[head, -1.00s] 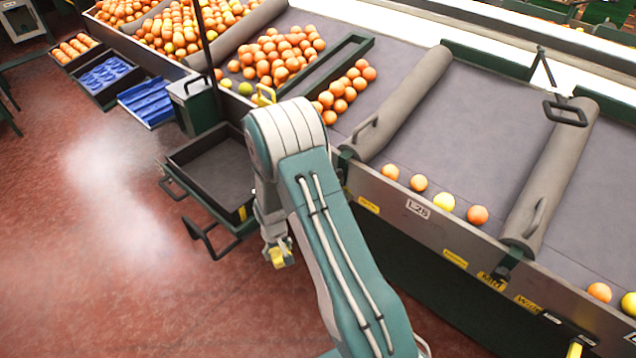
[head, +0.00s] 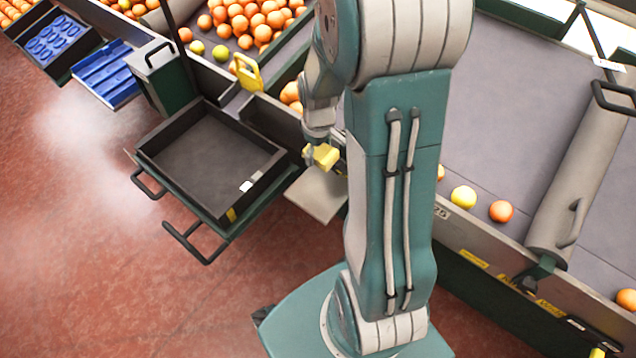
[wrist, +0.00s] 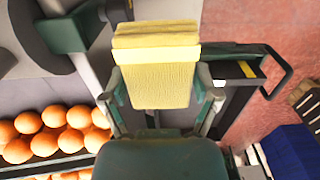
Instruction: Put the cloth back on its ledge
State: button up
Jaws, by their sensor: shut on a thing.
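A folded yellow cloth (head: 324,156) is in my gripper (head: 313,152), beside the machine's front edge in the head view. In the wrist view, the cloth (wrist: 157,78) sits between the two fingers of my gripper (wrist: 162,88), which are shut on its sides. A flat pale grey plate (head: 318,194), which looks like the ledge, sticks out from the machine's front, just below the cloth in the head view. The cloth appears above it and apart from it, but the height is hard to tell. My arm hides part of the machine front beside it.
A black tray (head: 210,160) on a green cart with handles stands left of the plate. Oranges (head: 240,25) lie on the sorting table behind. A yellow handle-like piece (head: 247,73) stands near its edge. Red floor (head: 90,190) at left is open.

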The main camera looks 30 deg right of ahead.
send_over(318, 189)
jog(key=f, duration=1)
jog(key=shift+a+f, duration=0.2)
jog(key=shift+f, duration=0.1)
jog(key=f, duration=0.3)
jog(key=shift+d+f, duration=0.2)
jog(key=shift+f, duration=0.65)
jog(key=shift+a, duration=0.1)
jog(key=o, duration=1)
